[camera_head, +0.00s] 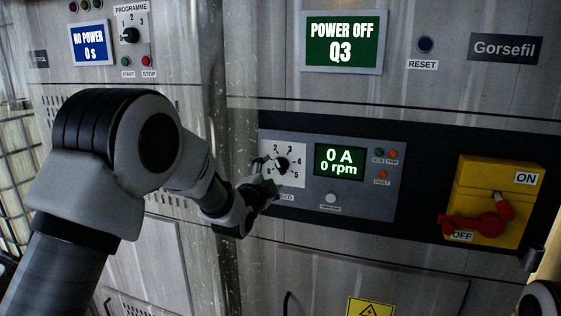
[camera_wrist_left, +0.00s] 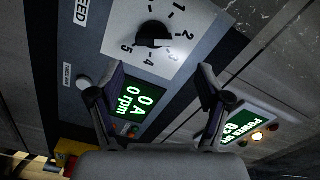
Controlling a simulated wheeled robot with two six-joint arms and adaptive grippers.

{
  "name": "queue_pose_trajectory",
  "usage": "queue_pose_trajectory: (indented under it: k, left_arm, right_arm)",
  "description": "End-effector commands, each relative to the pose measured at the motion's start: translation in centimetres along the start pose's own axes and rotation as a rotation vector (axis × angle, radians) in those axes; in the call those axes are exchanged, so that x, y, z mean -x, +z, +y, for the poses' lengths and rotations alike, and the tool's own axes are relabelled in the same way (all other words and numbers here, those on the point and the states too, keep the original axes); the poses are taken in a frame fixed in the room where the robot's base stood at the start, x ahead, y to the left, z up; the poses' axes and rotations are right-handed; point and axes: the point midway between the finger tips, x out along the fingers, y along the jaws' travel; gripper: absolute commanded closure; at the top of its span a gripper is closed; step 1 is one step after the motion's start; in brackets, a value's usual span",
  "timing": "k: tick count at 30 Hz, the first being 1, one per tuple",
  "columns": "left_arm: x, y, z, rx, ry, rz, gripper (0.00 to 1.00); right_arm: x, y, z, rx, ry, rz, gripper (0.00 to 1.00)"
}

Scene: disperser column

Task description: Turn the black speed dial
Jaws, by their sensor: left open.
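The black speed dial (camera_head: 282,164) sits on a white plate numbered up to 5 on the grey control panel. In the left wrist view the dial (camera_wrist_left: 152,35) shows whole, with a pale mark on its right side, roughly toward 2 and 3. My left gripper (camera_head: 262,176) is at the plate's lower left in the head view, close to the dial. In the left wrist view its two fingers (camera_wrist_left: 161,76) are spread apart with nothing between them. The dial lies beyond the fingertips, and I see no contact.
A green display (camera_head: 339,162) reads 0 A, 0 rpm. The upper screen (camera_head: 341,42) reads POWER OFF Q3. A yellow switch box (camera_head: 470,190) with a red handle is at the right. A programme knob (camera_head: 130,35) is at upper left. A white button (camera_head: 331,198) sits below the display.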

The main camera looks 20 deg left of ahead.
Motion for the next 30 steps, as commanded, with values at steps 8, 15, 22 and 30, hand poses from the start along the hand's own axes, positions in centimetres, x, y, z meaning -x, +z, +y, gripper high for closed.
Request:
queue_pose_trajectory:
  k: [8,15,22,30]
  left_arm:
    - [-5.2,-0.1,-0.1,0.001,0.002,-0.001,0.23]
    - [-6.3,0.1,0.2,0.001,0.002,-0.001,0.23]
    - [-6.2,0.1,0.2,0.001,0.002,-0.001,0.65]
    - [-6.2,0.1,0.2,0.004,0.002,-0.001,0.83]
  right_arm:
    - [2.9,-0.1,0.0,0.0,0.0,0.002,0.6]
    - [3.1,-0.1,0.0,0.0,0.0,0.002,0.6]
    - [3.0,-0.1,0.0,0.0,0.0,0.002,0.6]
    - [3.0,-0.1,0.0,0.0,0.0,0.002,0.6]
